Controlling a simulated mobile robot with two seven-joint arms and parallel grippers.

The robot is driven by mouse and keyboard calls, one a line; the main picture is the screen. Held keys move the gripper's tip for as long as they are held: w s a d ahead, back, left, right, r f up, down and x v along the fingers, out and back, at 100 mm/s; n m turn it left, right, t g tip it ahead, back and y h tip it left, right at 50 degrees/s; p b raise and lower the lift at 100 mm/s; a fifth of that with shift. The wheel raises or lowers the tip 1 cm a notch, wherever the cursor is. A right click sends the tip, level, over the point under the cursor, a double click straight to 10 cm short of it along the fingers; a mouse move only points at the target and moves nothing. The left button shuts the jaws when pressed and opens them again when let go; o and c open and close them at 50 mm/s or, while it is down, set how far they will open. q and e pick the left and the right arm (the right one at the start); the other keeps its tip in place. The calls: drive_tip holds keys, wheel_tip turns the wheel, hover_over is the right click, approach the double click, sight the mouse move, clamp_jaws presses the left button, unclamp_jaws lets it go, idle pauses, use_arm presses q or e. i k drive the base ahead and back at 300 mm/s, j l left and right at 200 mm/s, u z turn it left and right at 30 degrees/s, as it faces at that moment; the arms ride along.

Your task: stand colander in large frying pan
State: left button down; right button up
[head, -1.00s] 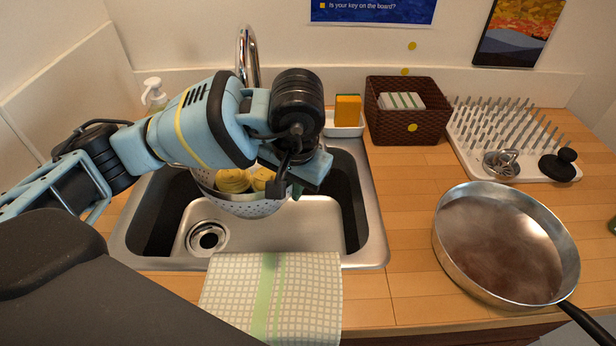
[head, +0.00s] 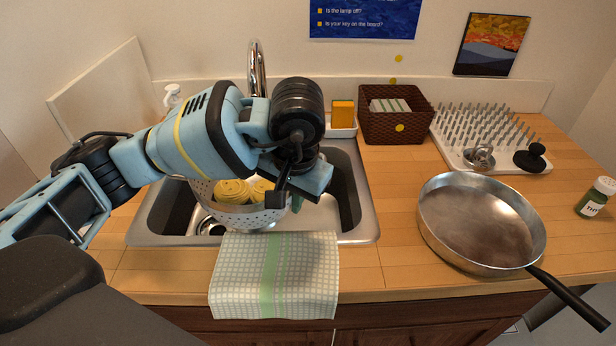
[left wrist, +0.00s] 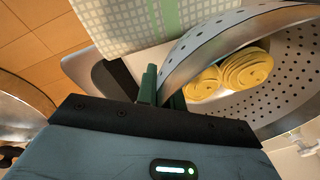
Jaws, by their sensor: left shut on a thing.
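The colander (head: 240,216) is a perforated metal bowl with yellow, coiled pieces (head: 234,191) inside. It is held over the sink, partly hidden behind my left arm. My left gripper (head: 290,196) is shut on its rim. In the left wrist view the colander (left wrist: 225,30) fills the upper right, with its rim between the green fingers (left wrist: 155,88). The large frying pan (head: 480,222) stands on the counter to the right, with a brownish inner base and a black handle pointing to the front right. My right gripper is not in view.
A checked towel (head: 275,275) hangs over the counter's front edge. The sink (head: 370,215) lies under the colander, with a tap (head: 257,65) behind. A brown basket (head: 392,128), a drying rack (head: 450,155) and a green jar (head: 596,197) stand around the pan. Counter between sink and pan is clear.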

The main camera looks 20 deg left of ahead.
sight(474, 225)
drive_tip(key=k+l, duration=0.35)
drive_tip(key=k, duration=0.2)
drive_tip(key=k+l, duration=0.35)
drive_tip(key=k, duration=0.2)
